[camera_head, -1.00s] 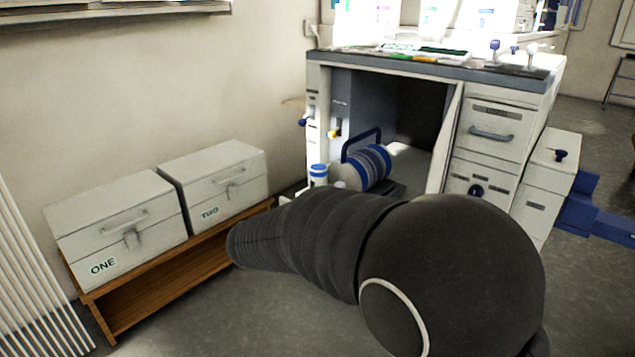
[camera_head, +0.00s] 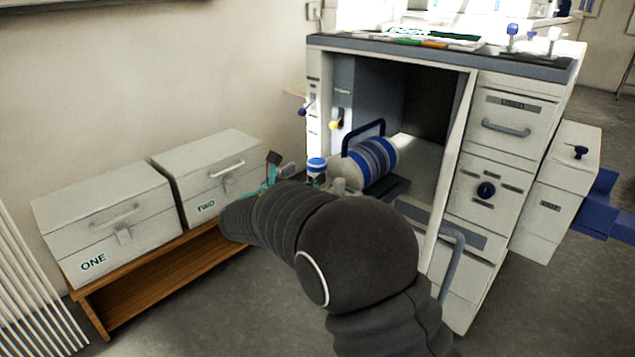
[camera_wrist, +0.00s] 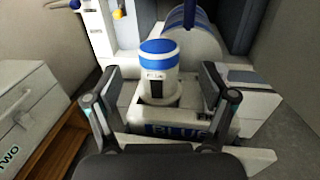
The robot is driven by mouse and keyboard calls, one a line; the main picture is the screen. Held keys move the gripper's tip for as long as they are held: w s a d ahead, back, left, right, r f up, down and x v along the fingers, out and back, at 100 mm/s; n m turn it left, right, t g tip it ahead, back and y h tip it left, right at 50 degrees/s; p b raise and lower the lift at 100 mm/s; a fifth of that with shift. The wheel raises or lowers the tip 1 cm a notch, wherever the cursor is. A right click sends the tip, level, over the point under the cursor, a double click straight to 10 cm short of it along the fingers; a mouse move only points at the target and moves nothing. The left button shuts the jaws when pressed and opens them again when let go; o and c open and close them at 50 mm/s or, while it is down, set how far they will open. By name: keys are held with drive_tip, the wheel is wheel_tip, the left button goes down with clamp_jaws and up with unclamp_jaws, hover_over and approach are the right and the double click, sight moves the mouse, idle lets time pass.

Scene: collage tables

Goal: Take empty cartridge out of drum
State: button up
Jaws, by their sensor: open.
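The cartridge (camera_wrist: 158,62), a white cylinder with blue bands on top, stands upright in a pale holder marked BLUE (camera_wrist: 165,129) in the wrist view. In the head view the cartridge (camera_head: 317,166) is at the cabinet's open front. The drum (camera_head: 372,162), a blue-and-white striped cylinder with a dark blue handle, lies behind it to the right; it also shows in the wrist view (camera_wrist: 205,45). My gripper (camera_wrist: 158,82) is open, its fingers apart on either side of the cartridge. I cannot tell whether they touch it. In the head view my arm hides most of the gripper.
Box ONE (camera_head: 110,225) and box TWO (camera_head: 207,178) stand on a wooden bench (camera_head: 160,283) at left. The cabinet's door panel (camera_head: 452,160) and drawers (camera_head: 510,125) are right of the opening. A yellow-tipped knob (camera_head: 336,125) is on its left. Grey floor lies in front.

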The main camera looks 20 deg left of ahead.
sight(311, 167)
drive_tip(key=shift+x, duration=2.8)
drive_tip(key=shift+r, duration=0.25)
clamp_jaws()
